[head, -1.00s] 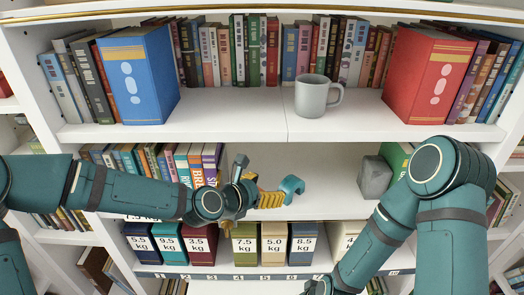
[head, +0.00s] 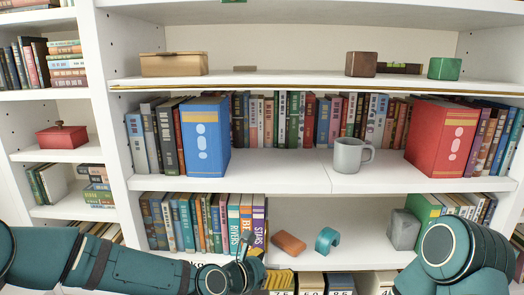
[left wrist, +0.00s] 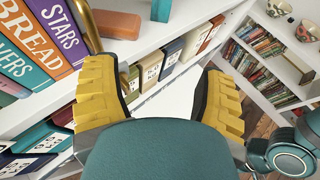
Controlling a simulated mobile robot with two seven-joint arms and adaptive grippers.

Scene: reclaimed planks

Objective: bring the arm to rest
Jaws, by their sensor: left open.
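My left gripper (left wrist: 160,100) is open and empty in the left wrist view, with its two yellow fingers spread apart. In the head view its arm (head: 100,265) comes in along the bottom left, and the gripper's dark body sits by the front edge of the lower shelf (head: 330,258). The fingertips are hard to make out there. My right arm (head: 460,255) shows only as a bent section at the bottom right; its gripper is out of view.
A grey mug (head: 352,155) stands between a blue binder (head: 207,140) and a red binder (head: 440,140) on the middle shelf. A grey block (head: 403,230) sits at the lower shelf's right. Weight-labelled boxes (left wrist: 172,58) stand below. Bookcase fronts are close to both arms.

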